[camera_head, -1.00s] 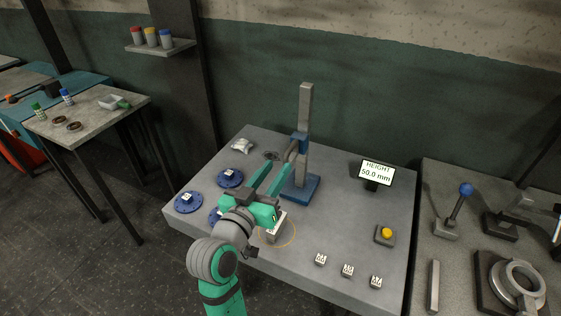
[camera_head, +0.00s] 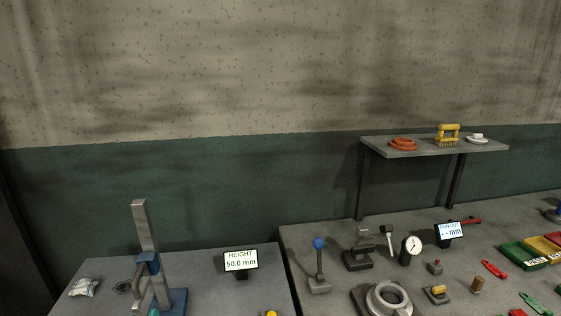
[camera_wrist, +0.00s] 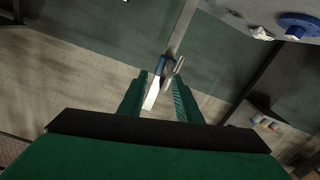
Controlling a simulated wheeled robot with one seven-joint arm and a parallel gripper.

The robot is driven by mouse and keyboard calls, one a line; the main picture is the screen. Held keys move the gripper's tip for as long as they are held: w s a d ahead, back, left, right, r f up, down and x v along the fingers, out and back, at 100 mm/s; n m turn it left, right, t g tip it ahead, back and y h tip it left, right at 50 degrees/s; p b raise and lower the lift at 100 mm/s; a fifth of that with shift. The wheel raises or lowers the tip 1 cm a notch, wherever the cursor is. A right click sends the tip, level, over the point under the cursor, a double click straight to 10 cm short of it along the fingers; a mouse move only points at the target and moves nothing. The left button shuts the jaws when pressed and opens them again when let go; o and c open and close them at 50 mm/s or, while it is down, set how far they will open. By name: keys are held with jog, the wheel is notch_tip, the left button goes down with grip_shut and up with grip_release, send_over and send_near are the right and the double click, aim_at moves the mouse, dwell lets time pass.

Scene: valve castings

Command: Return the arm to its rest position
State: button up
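My gripper (camera_wrist: 160,76) shows in the wrist view as two green fingers standing apart, with no held object visible between them. Beyond the fingertips is the height gauge, its pale column and blue slide (camera_wrist: 163,64) appearing upside down. I cannot judge the exact distance to it. In the head view the height gauge (camera_head: 145,228) stands upright on the grey table (camera_head: 210,290) at lower left. My gripper and most of my arm are outside the head view. A blue flange (camera_wrist: 300,22) shows at the wrist view's upper right.
The height display (camera_head: 240,261) reads 50.0 mm. A second bench (camera_head: 320,240) at right carries a blue-knobbed lever (camera_head: 319,262), a dial gauge (camera_head: 410,248), a grey ring fixture (camera_head: 388,299) and coloured bins (camera_head: 523,255).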

jog(key=s+d+f+g, duration=0.1)
jog(key=s+d+f, duration=0.3)
jog(key=d+f, duration=0.55)
jog(key=s+d+f+g, duration=0.1)
jog(key=s+d+f, duration=0.3)
jog(key=d+f, duration=0.5)
jog(key=s+d+f+m+h, duration=0.1)
jog(key=s+d+m+h, duration=0.1)
jog(key=s+d, duration=0.4)
jog(key=s+d+f+m+h, duration=0.2)
jog(key=s+d, duration=0.5)
jog(key=s, duration=0.7)
jog(key=shift+d+m, duration=0.25)
jog(key=shift+m, duration=0.55)
jog(key=shift+f, duration=0.1)
